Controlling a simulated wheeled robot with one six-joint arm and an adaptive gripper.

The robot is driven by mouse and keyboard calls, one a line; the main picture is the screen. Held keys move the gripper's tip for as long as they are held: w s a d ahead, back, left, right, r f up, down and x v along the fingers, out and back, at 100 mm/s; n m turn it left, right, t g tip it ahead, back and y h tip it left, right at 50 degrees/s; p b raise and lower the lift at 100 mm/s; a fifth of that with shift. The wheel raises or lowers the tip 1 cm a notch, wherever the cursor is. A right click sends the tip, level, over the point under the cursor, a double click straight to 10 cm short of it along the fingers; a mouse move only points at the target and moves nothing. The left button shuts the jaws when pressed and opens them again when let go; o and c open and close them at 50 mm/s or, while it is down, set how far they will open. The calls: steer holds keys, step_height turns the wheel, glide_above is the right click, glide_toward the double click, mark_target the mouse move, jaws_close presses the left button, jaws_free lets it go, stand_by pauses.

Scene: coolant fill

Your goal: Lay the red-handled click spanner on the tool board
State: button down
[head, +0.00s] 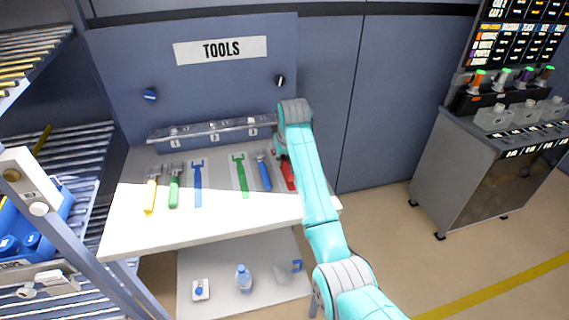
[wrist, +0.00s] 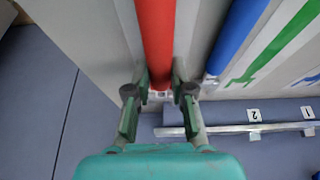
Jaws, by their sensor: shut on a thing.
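The red-handled click spanner (head: 288,175) is at the right end of the row of tools on the bench, partly hidden by my arm. In the wrist view its red handle (wrist: 156,40) runs between the fingers of my gripper (wrist: 158,88), which is shut on it near the handle's end. The spanner's head is not clear. I cannot tell whether it touches the surface. The tool board (head: 220,190) is the pale bench top with flat blue (head: 197,183) and green (head: 240,175) tool outlines.
A blue-handled tool (head: 264,172) lies close left of the spanner. Yellow (head: 151,192) and green (head: 174,187) handled tools lie at the left. A numbered rail (head: 212,133) runs behind. A lower shelf (head: 215,275) holds a bottle (head: 243,278). A grey cabinet (head: 500,180) stands right.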

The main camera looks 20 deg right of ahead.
steer(key=shift+f, duration=0.9)
steer(key=shift+f, duration=0.15)
steer(key=c, duration=1)
jaws_free()
steer(key=v, duration=1.2)
steer(key=shift+w, duration=0.1)
